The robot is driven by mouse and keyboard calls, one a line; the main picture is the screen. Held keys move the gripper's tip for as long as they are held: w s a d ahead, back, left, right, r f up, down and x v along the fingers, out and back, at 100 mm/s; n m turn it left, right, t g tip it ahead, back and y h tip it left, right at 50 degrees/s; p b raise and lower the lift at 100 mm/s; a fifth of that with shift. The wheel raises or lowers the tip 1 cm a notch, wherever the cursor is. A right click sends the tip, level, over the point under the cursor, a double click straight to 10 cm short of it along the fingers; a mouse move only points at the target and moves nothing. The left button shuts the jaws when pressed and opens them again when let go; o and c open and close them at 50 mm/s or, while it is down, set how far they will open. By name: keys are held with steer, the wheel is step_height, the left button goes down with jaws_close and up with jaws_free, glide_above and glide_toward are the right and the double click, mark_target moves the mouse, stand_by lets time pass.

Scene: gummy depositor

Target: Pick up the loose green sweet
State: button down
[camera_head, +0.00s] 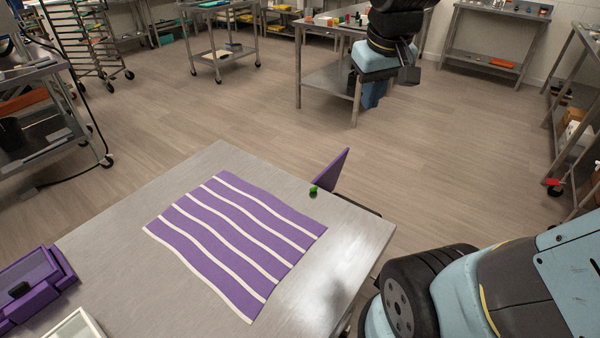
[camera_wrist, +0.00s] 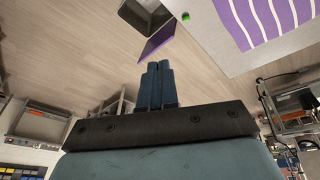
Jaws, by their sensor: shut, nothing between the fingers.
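The loose green sweet (camera_head: 313,189) lies on the metal table (camera_head: 130,225) near its far right edge, just beyond the purple and white striped cloth (camera_head: 235,232). In the wrist view the sweet (camera_wrist: 185,17) is a small green dot at the table's edge, above and right of my fingers, with the cloth (camera_wrist: 262,15) to its right. My gripper (camera_wrist: 157,68) is shut and empty, its two dark blue fingers together, apart from the sweet and with floor behind them. In the head view my arm shows at the top right and bottom right; the fingertips are hard to make out there.
A purple panel (camera_head: 331,170) stands tilted at the table edge beside the sweet; it also shows in the wrist view (camera_wrist: 157,40). A purple tray (camera_head: 35,283) and a pale-rimmed container (camera_head: 77,325) are at lower left. Other benches stand further back, with open floor between.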

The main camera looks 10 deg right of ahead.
steer(key=w+a+f+n+g, duration=0.2)
steer(key=w+a+f, duration=0.2)
steer(key=w+f, duration=0.15)
steer(key=w+a+f+n+g, duration=0.1)
steer(key=w+a+f+n, duration=0.2)
steer(key=w, duration=0.4)
steer(key=n+g+h, duration=0.2)
steer(key=g, duration=0.1)
glide_toward(307, 188)
steer(key=w+a+r, duration=0.3)
steer(key=x, duration=1)
steer(key=shift+w+a, duration=0.1)
steer(key=shift+a, duration=0.15)
steer(key=shift+s+d+r, duration=0.2)
steer(key=shift+s+d, duration=0.65)
steer(key=shift+d, duration=0.05)
steer(key=shift+s+d, duration=0.5)
